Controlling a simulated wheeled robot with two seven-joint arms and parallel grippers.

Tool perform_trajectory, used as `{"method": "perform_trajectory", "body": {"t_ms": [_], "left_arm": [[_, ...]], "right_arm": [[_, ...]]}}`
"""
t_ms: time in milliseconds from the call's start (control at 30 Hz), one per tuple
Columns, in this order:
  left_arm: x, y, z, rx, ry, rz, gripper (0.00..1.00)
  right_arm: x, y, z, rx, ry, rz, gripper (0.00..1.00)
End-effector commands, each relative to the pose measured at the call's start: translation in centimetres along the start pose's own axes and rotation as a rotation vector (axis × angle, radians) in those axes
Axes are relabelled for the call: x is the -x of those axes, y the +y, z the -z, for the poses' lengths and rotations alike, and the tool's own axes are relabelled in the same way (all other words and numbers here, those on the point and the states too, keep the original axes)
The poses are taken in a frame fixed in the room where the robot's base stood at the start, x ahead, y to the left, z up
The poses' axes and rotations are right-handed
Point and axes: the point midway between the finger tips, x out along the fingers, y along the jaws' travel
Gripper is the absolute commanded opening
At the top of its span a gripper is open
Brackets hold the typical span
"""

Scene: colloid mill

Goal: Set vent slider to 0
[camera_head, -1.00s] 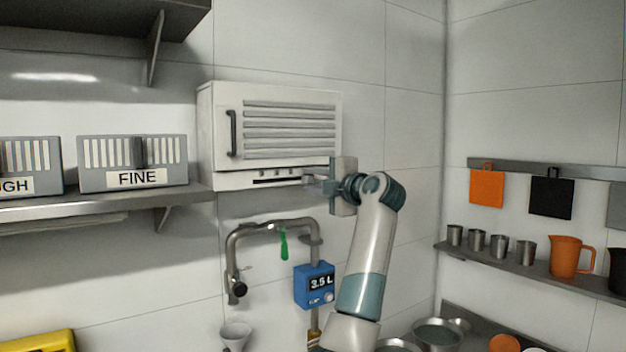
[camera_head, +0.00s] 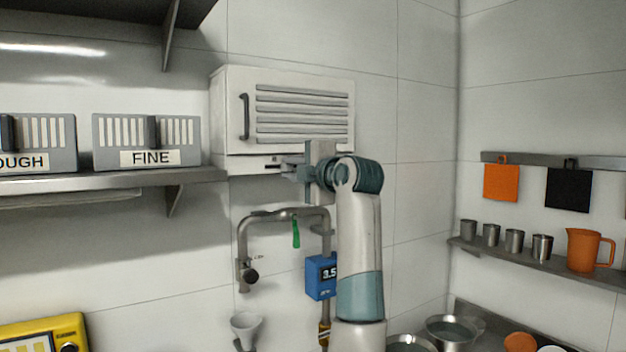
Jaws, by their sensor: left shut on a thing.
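The white louvred vent box (camera_head: 300,112) is fixed to the wall, with a dark vertical handle on its left. Its slider strip (camera_head: 255,164) runs along the lower edge; only the left part shows. My left gripper (camera_head: 287,168) is at that strip, near the middle of the box's lower edge, and is shut on the slider knob. The knob itself is hidden by the fingers, and so is the right part of the strip. My right gripper is out of view.
Below the box are a bent pipe (camera_head: 285,215) with a green lever, and a blue meter box (camera_head: 319,278). At left, a metal shelf (camera_head: 130,181) holds the FINE and ROUGH boxes. At right, a shelf (camera_head: 540,262) holds steel cups and an orange jug (camera_head: 583,250).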

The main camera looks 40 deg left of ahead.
Motion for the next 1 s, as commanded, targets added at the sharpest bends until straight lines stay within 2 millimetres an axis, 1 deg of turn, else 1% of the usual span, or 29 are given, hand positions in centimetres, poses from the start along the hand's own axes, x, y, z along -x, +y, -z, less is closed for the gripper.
{"method": "perform_trajectory", "body": {"t_ms": [33, 100, 200, 467, 500, 533, 867, 1000], "left_arm": [[0.0, -0.5, 1.1, 0.005, 0.002, 0.001, 0.00], [0.0, -0.4, 2.1, 0.004, 0.001, 0.001, 0.00], [0.0, -0.3, 2.9, 0.001, 0.002, 0.002, 0.00], [-0.1, -0.2, 3.1, -0.001, 0.004, 0.004, 0.00], [-0.1, -0.2, 3.1, -0.001, 0.004, 0.004, 0.21], [-0.1, -0.2, 3.1, -0.002, 0.004, 0.004, 0.27], [0.0, -0.1, 3.0, 0.000, 0.001, 0.001, 0.27], [0.5, -0.1, 3.0, 0.000, 0.000, 0.000, 0.27]], "right_arm": [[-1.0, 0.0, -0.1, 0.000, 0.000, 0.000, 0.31], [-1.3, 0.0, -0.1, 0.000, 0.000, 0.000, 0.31], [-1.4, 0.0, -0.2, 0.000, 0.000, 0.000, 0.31], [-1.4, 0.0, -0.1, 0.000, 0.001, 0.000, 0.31], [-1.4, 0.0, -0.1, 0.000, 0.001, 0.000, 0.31], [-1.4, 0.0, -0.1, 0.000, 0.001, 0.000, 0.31], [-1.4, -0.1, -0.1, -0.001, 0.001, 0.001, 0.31], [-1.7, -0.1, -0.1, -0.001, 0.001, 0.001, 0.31]]}}
